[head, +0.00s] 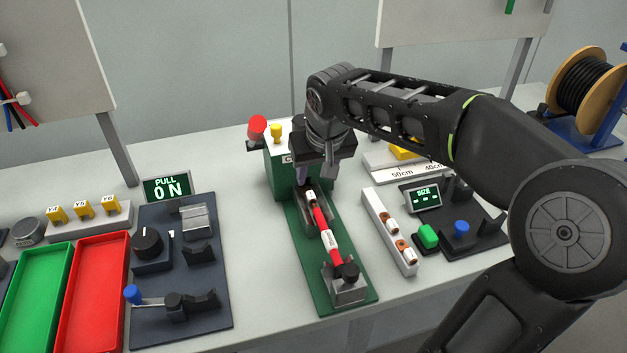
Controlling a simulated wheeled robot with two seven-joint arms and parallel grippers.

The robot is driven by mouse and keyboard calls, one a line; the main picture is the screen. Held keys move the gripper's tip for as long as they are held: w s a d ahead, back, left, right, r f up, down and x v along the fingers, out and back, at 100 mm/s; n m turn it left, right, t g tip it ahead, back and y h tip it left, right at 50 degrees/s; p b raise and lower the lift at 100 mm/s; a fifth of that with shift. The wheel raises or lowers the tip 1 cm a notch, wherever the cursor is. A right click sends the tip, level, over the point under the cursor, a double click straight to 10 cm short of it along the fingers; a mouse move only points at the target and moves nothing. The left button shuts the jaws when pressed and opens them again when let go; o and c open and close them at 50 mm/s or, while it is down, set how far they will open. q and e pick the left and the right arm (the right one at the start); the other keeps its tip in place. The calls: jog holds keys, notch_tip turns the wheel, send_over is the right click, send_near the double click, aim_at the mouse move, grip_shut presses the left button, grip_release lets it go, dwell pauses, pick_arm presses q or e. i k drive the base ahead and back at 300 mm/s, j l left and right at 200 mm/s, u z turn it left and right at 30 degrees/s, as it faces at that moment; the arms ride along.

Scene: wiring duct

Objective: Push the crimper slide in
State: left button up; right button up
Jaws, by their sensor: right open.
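The crimper is a green box (283,172) on a long green base plate (309,274). A grey metal slide (304,216) sits on the plate in front of the box. A red cable (322,219) with white labels lies along it, its near end at a grey block (345,293) with a black knob (348,271). My right gripper (316,178) is open, pointing down at the far end of the slide, close to the box front. It partly hides the box and the cable's far end; contact cannot be told. My left gripper is not in view.
A dark panel (179,323) with a knob and levers stands left, beside red (92,290) and green (38,291) trays. A white strip (386,237) with connectors and a dark SIZE station (457,237) stand right. A red knob (257,127) sticks up at the box.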

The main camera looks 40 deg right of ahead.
aim_at(350, 289)
jog(key=k, duration=1)
